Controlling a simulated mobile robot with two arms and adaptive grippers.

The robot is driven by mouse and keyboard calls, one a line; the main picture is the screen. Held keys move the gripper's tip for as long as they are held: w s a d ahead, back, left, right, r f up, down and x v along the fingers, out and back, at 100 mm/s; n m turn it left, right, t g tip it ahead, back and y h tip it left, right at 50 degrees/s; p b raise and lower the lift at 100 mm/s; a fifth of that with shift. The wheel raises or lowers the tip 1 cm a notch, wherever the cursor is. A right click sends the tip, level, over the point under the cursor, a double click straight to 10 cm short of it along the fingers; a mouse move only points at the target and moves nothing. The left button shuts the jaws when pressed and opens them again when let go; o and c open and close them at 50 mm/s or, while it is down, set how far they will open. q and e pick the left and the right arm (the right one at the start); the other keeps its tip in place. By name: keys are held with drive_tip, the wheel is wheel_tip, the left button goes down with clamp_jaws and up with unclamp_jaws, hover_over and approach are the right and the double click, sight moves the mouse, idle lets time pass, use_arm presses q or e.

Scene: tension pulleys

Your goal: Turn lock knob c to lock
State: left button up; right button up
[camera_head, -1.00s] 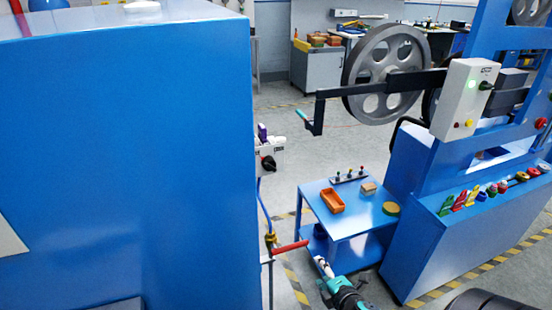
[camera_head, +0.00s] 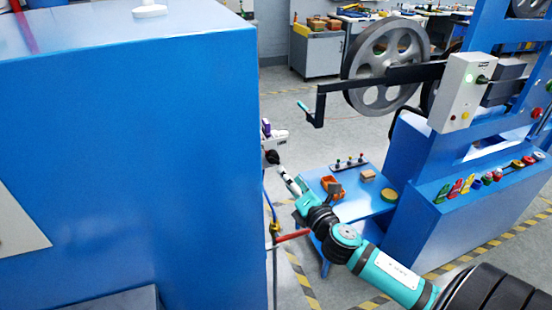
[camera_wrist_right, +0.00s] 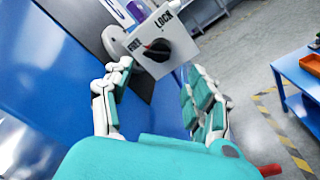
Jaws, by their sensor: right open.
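A black lock knob (camera_head: 272,157) sits on a small white box (camera_head: 279,143) at the right edge of the big blue cabinet. In the right wrist view the knob (camera_wrist_right: 157,50) is on the box's white face (camera_wrist_right: 180,48), with the word LOCK at its upper right and another label, hard to read, at its left. Which way the knob points is hard to tell. My right gripper (camera_head: 285,174) is just below and in front of the knob. In the wrist view its fingers (camera_wrist_right: 159,72) are spread, with the knob beyond the gap between them, apparently untouched. My left gripper is not in view.
The blue cabinet (camera_head: 130,150) fills the left. A red-handled valve (camera_head: 293,236) is below the knob, close to my right arm. A crank handle (camera_head: 305,107) sticks out above right.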

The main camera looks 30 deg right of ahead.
sight(276, 163)
drive_tip(key=w, duration=0.2)
drive_tip(key=w+p, duration=0.1)
drive_tip(key=w, duration=0.2)
drive_tip(key=w+d, duration=0.1)
drive_tip(key=w, duration=0.2)
drive_tip(key=shift+w, duration=0.15)
drive_tip(key=shift+f, duration=0.1)
drive_tip(key=c, duration=1)
